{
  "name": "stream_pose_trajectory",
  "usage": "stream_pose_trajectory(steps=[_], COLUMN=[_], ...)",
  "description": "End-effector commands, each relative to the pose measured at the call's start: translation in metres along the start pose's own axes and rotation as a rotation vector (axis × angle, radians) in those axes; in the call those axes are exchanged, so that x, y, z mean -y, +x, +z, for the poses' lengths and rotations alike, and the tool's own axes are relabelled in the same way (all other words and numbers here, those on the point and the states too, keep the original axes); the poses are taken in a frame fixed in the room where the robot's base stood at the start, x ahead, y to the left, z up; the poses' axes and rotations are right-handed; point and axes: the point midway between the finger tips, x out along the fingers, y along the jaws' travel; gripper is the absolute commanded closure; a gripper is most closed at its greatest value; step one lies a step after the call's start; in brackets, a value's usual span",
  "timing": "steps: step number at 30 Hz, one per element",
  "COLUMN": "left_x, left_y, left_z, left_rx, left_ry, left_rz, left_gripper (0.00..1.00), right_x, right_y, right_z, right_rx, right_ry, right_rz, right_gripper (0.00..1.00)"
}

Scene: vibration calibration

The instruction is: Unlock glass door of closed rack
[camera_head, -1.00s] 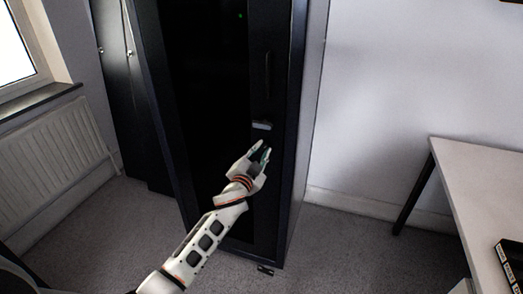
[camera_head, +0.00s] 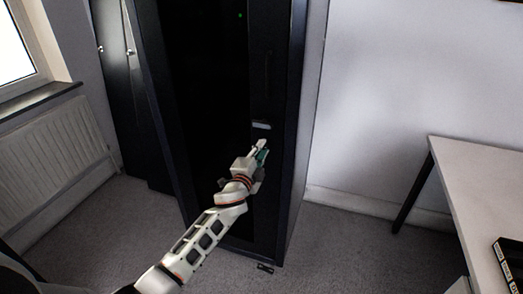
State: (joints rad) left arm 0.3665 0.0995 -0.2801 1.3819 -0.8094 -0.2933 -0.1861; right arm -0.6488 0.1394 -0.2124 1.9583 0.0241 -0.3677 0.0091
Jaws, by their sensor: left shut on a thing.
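The closed rack (camera_head: 297,130) is a tall black cabinet with a dark glass door (camera_head: 205,95). A long vertical handle (camera_head: 267,75) runs along the door's right side, with a small grey lock plate (camera_head: 261,126) below it. My left gripper (camera_head: 260,147) is just below the lock plate, its fingers pointing up toward it. It is shut on a small greenish thing, mostly hidden between the fingers. I cannot tell whether that thing touches the lock. My right gripper is out of view.
A white table (camera_head: 480,175) with a black item (camera_head: 511,262) stands at the right. A radiator (camera_head: 58,165) is under the window at the left. Another dark cabinet (camera_head: 125,100) stands behind. A small black object (camera_head: 265,268) lies on the carpet by the rack.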

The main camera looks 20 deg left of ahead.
Motion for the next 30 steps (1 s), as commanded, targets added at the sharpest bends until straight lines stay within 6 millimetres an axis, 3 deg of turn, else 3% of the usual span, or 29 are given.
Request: stream_pose_trajectory(steps=[12,13,15,26,30], left_x=[0.000,0.000,0.000,0.000,-0.001], left_y=[0.000,0.000,0.000,-0.001,-0.012], left_z=[0.000,0.000,0.000,0.000,0.001], left_rx=[0.000,0.000,0.000,0.000,0.001], left_ry=[0.010,0.010,0.010,0.008,0.008], left_rz=[0.000,0.000,0.000,0.000,0.000], left_gripper=[1.00,0.78,0.64,0.64,0.64], right_x=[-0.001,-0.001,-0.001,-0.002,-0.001], right_y=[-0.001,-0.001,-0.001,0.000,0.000], right_z=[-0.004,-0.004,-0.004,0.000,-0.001], right_rx=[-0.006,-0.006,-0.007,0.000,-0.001], right_ry=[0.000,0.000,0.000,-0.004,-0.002], right_rz=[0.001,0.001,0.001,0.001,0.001], right_gripper=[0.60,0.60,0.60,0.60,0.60])
